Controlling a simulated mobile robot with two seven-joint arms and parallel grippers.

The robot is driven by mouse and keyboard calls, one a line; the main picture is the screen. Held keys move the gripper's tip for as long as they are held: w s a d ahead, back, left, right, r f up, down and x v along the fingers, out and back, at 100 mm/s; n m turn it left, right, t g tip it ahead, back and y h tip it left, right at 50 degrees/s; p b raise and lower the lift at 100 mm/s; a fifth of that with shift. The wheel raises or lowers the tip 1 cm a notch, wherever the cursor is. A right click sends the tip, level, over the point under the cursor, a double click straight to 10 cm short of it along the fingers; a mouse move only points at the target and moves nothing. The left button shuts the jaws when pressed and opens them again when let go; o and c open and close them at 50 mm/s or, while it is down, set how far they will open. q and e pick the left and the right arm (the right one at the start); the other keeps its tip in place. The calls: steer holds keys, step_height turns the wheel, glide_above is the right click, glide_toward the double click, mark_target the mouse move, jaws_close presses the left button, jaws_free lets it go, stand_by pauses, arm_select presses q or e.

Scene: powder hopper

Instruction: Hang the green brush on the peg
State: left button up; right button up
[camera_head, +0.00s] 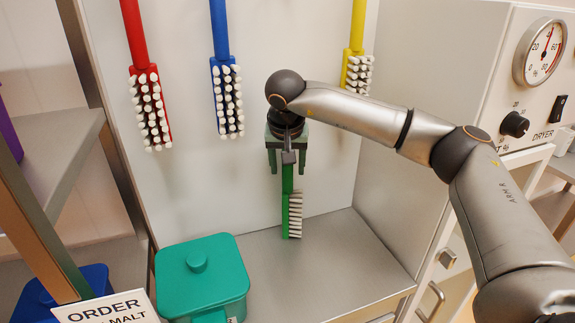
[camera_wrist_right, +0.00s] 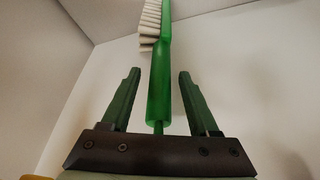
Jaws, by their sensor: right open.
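The green brush (camera_head: 287,185) is upright against the pale back panel, handle up and white bristles down, facing right. Its lower end is near the back of the grey shelf; I cannot tell whether it touches. My right gripper (camera_head: 287,168) is at the top of the handle, fingers pointing down. In the right wrist view the green handle (camera_wrist_right: 160,85) lies between the two spread fingers (camera_wrist_right: 160,75), with a gap on both sides. A thin stem shows at the handle's end. The peg is not visible; my gripper covers the handle's top. My left gripper is not in view.
A red brush (camera_head: 150,105), a blue brush (camera_head: 226,98) and a yellow brush (camera_head: 357,72) hang along the panel. A teal lidded box (camera_head: 201,278) stands on the shelf (camera_head: 335,265) at front left. The dryer (camera_head: 520,85) is at right. The shelf's right part is clear.

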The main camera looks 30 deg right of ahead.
steer(key=shift+f+b, duration=0.15)
steer(key=shift+b, duration=0.25)
steer(key=b+v, duration=0.1)
steer(key=v, duration=1.1)
steer(key=shift+a+r, duration=0.2)
steer(key=shift+r, duration=0.2)
